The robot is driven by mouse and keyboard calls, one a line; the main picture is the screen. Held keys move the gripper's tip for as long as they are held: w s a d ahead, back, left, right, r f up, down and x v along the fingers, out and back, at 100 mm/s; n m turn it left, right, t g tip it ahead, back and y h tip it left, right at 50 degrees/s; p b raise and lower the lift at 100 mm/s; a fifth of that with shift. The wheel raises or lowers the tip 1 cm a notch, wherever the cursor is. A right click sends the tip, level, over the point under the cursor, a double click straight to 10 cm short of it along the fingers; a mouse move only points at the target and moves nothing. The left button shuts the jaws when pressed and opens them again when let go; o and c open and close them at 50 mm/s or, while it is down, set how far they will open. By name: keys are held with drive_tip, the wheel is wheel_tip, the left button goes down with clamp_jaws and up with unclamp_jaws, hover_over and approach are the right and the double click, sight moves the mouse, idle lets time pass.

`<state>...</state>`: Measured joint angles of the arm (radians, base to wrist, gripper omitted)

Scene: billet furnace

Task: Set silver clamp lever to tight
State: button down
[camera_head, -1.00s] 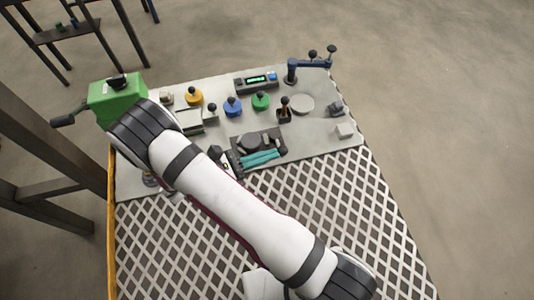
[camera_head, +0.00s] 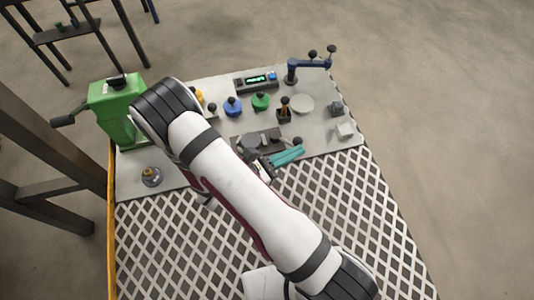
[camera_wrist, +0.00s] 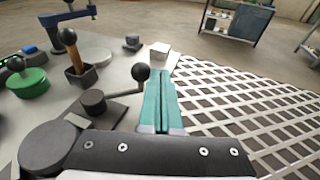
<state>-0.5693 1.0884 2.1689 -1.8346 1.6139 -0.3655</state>
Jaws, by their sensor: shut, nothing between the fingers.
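In the head view the knob (camera_head: 297,140) shows just behind my fingers. My gripper (camera_wrist: 161,76) has teal fingers, shut together and empty, just right of the knob. It also shows in the head view (camera_head: 300,151). I cannot tell whether they touch.
A wooden-handled lever (camera_wrist: 70,44), a green knob (camera_wrist: 27,80) and a blue clamp arm (camera_wrist: 60,16) stand farther back. A pale block (camera_wrist: 160,50) lies beyond my fingertips. White lattice (camera_wrist: 235,100) lies to the right. A green crank machine (camera_head: 117,105) stands at the left.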

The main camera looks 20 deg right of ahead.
drive_tip(key=shift+w+r+x, duration=0.1)
drive_tip(key=shift+r+x, duration=0.05)
drive_tip(key=shift+x, duration=0.65)
drive_tip(key=shift+w+r+x, duration=0.1)
drive_tip(key=shift+r+x, duration=0.05)
drive_tip(key=shift+x, duration=0.7)
drive_tip(key=s+a+r, duration=0.2)
drive_tip(key=s+a, duration=0.4)
drive_tip(key=s, duration=0.6)
drive_tip(key=shift+a+r, duration=0.35)
drive_tip(key=shift+a, duration=0.05)
